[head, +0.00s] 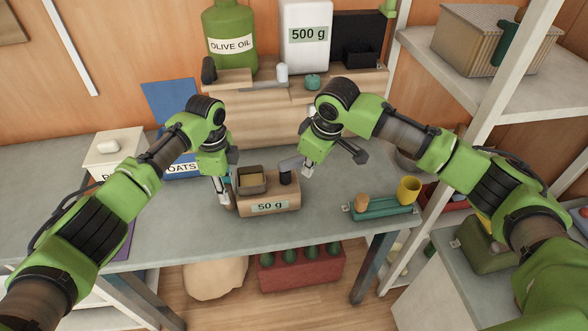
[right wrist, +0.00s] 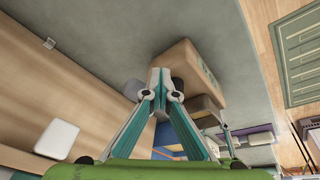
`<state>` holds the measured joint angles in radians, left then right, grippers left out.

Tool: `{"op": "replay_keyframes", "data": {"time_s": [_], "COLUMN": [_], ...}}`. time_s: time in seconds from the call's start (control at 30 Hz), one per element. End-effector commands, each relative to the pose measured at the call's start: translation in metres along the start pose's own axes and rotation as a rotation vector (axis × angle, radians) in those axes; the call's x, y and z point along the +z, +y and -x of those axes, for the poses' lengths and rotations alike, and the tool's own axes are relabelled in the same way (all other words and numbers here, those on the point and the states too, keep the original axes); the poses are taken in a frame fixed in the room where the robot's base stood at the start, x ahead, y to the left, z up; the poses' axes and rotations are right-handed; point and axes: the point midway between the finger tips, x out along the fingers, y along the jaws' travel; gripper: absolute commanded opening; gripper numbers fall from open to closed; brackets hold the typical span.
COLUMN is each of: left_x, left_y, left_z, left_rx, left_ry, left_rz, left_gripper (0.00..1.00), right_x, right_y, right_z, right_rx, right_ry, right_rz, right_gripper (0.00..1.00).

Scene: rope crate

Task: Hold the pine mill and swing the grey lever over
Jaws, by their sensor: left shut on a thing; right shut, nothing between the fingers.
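The pine mill (head: 291,199), a wooden block with a "50 g" label and a dark open hopper (head: 251,180) on top, stands on the grey worktop near its front edge. The grey lever (head: 291,163) sits on a dark post at the mill's right and points back and right. My left gripper (head: 224,197) is shut on the mill's left side. My right gripper (head: 308,171) is shut and empty just right of the lever's end; I cannot tell whether they touch.
A teal tray (head: 385,211) with a yellow cup (head: 408,189) stands right of the mill. A wooden step (head: 250,128) with an olive oil jug (head: 230,40) and a "500 g" canister (head: 305,55) is behind. A white shelf post (head: 464,110) rises at right. Worktop between mill and tray is clear.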

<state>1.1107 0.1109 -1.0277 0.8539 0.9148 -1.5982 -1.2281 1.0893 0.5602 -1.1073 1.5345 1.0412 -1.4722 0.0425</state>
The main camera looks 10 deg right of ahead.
Motion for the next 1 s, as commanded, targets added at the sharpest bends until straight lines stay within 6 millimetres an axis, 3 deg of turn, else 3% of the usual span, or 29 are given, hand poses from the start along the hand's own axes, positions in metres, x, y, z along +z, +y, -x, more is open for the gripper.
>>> {"op": "replay_keyframes", "data": {"time_s": [0.47, 1.0], "left_x": [0.000, 0.000], "left_y": [0.000, 0.000], "left_z": [-0.001, -0.001], "left_rx": [0.001, 0.001], "left_ry": [0.000, 0.000], "left_rz": [0.000, 0.001], "left_gripper": [0.00, 0.00], "right_x": [-0.002, -0.009], "right_y": [0.003, 0.005], "right_z": [0.000, 0.024], "right_rx": [0.001, 0.001], "right_ry": [0.000, 0.001], "right_rz": [0.001, 0.000], "right_gripper": [0.00, 0.00]}}
